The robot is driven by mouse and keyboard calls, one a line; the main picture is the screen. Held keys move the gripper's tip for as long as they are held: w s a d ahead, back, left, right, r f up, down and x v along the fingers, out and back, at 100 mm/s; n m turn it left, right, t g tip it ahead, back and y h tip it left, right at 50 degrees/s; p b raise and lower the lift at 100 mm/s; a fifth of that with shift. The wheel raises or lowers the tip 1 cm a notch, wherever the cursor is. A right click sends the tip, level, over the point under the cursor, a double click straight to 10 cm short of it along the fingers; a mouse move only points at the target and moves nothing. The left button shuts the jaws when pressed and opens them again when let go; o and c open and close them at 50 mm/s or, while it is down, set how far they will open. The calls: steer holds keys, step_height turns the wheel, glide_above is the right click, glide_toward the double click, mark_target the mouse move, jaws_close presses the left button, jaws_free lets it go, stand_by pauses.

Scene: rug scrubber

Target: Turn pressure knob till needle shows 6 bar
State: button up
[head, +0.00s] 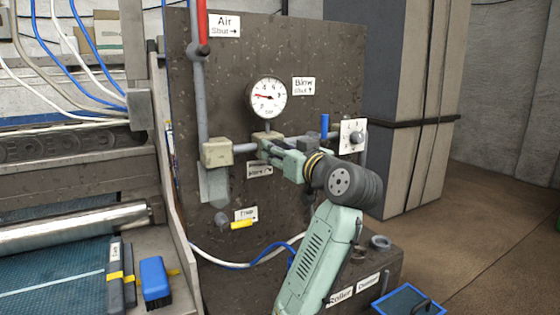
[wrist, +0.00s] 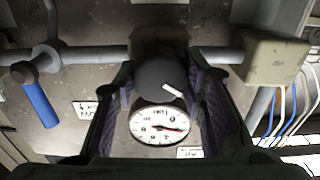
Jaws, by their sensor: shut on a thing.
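The pressure gauge (head: 268,97) is a round white dial on the dark speckled panel. Its red needle points left and slightly up; the numbers are too small to read surely. The gauge also shows upside down in the wrist view (wrist: 160,126), its needle pointing right. The pressure knob (wrist: 155,77) is dark and round, with a white mark pointing to the lower right in the wrist view. My gripper (head: 270,147) is below the gauge, shut on the knob. Its two fingers flank the knob in the wrist view (wrist: 165,88). In the head view the knob is hidden.
A grey pipe with a tan block (head: 217,152) runs beside my gripper. A blue handle (head: 325,124) and a white plate with a round dial (head: 353,137) are to the right. A red-handled pipe (head: 202,30) rises at left. A blue brush (head: 155,281) lies lower left.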

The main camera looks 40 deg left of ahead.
steer(key=m, duration=0.3)
steer(key=shift+w+m+p, duration=0.1)
steer(key=shift+m+p, duration=0.2)
steer(key=shift+m, duration=0.1)
steer(key=m+p, duration=0.2)
steer(key=m, duration=0.4)
steer(key=m+p, duration=0.2)
steer(key=m, duration=0.3)
steer(key=shift+m, duration=0.3)
steer(key=m+p, duration=0.2)
steer(key=m, duration=0.2)
steer(key=shift+d+f, duration=0.1)
steer(key=shift+f, duration=0.05)
steer(key=shift+m, duration=0.4)
steer(key=o, duration=1.2)
steer(key=shift+c, duration=0.2)
